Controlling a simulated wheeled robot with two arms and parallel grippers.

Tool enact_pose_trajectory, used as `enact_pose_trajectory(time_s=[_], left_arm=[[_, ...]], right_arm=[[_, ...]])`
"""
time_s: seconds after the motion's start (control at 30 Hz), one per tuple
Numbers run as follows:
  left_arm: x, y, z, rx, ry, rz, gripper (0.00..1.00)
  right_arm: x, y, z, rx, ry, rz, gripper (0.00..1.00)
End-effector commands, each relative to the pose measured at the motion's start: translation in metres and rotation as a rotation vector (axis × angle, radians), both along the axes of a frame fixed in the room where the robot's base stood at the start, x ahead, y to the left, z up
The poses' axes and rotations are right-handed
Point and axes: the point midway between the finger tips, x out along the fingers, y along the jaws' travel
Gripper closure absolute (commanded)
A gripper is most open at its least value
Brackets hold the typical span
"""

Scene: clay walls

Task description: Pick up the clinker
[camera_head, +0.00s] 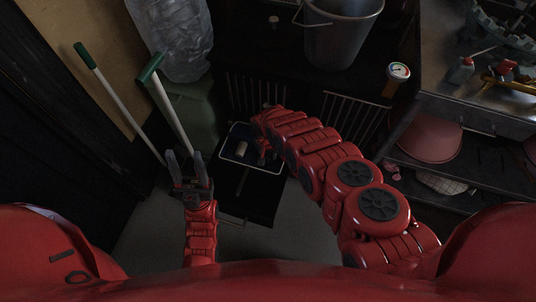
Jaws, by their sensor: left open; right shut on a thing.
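A dark tray with a pale rim (226,139) lies low in front of the dark stove-like unit. A small pale, roughly cylindrical thing (241,149) is in it; I cannot tell whether this is the clinker. My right gripper (264,154) is over the right part of the tray, just right of the pale thing. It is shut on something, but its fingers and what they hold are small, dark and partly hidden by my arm. My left gripper (186,165) is open and empty, left of the tray, its fingers upright near a long-handled tool (173,112).
A second green-gripped pole (110,88) leans at the left. A green bin (196,110) holds a clear plastic bag (176,40). A metal bucket (340,35) and a dial gauge (398,71) stand behind. A workbench (470,110) is at right. Grey floor (270,235) shows in front.

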Motion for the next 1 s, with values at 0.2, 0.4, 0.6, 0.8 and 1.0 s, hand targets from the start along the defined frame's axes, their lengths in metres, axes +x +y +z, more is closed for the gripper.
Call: enact_pose_trajectory(time_s=[0.2,0.4,0.6,0.8,1.0], left_arm=[[0.000,0.000,0.008,0.000,0.000,0.000,0.50],[0.000,0.000,0.015,0.000,0.000,0.000,0.50],[0.000,0.000,0.020,0.000,0.000,0.000,0.50],[0.000,0.000,0.023,0.000,0.000,0.000,0.50],[0.000,0.000,0.026,0.000,0.000,0.000,0.50]], right_arm=[[-0.001,0.004,0.014,0.000,-0.001,0.002,1.00],[-0.001,0.004,0.037,-0.001,0.003,0.001,1.00],[0.000,0.004,0.063,0.001,-0.001,0.001,1.00],[-0.011,0.030,0.071,0.001,-0.001,0.005,1.00],[-0.034,0.084,0.069,-0.001,0.001,0.008,1.00]])
